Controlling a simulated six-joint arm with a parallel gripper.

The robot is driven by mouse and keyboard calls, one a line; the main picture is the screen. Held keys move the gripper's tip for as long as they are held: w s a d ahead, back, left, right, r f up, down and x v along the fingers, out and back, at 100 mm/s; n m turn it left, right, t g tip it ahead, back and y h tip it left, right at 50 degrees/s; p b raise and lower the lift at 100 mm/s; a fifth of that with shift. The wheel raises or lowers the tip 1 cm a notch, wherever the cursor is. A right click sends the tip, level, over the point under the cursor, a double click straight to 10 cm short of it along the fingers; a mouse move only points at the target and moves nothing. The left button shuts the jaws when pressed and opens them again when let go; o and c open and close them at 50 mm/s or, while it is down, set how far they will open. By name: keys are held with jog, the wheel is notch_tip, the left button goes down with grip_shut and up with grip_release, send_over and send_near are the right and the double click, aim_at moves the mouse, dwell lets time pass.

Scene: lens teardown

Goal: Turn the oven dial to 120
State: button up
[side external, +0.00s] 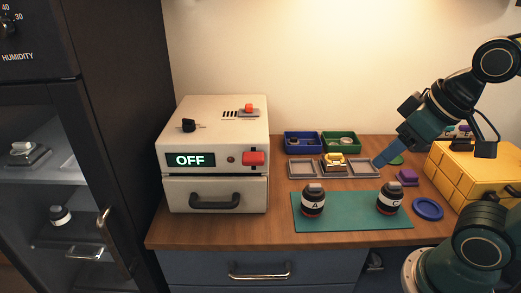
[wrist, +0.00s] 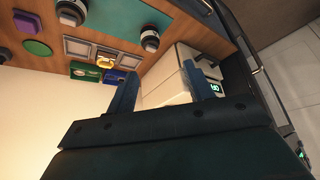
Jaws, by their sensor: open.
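The oven (side external: 218,150) is a cream box at the left end of the bench, its display (side external: 190,160) lit with green "OFF". A black dial (side external: 188,125) sits on its top at the left; its setting is too small to read. A red slider (side external: 248,108) is on the top and a red button (side external: 253,158) on the front. The oven shows partly in the wrist view (wrist: 165,82), between and behind my fingers. My gripper (side external: 385,158) is open and empty, well to the right of the oven, above the small trays; in the wrist view its fingers (wrist: 160,88) are spread apart.
Lens A (side external: 313,203) and a second lens (side external: 390,199) stand on the green mat (side external: 350,222). Grey trays (side external: 302,169) and blue (side external: 298,136) and green bins (side external: 341,137) lie behind. A yellow case (side external: 470,170) is at right, a dark cabinet (side external: 125,110) left of the oven.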

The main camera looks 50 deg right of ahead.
jog(key=w+r+m+h, duration=0.1)
jog(key=w+r+m, duration=0.1)
jog(key=w, duration=0.8)
jog(key=m+t+h, duration=0.2)
jog(key=t+h, duration=0.2)
jog(key=t, duration=0.3)
send_near(189, 124)
jog(key=v, duration=0.4)
jog(key=shift+s+a+r, duration=0.15)
jog(key=x, duration=1.4)
jog(key=shift+s, duration=0.1)
jog(key=c, duration=1)
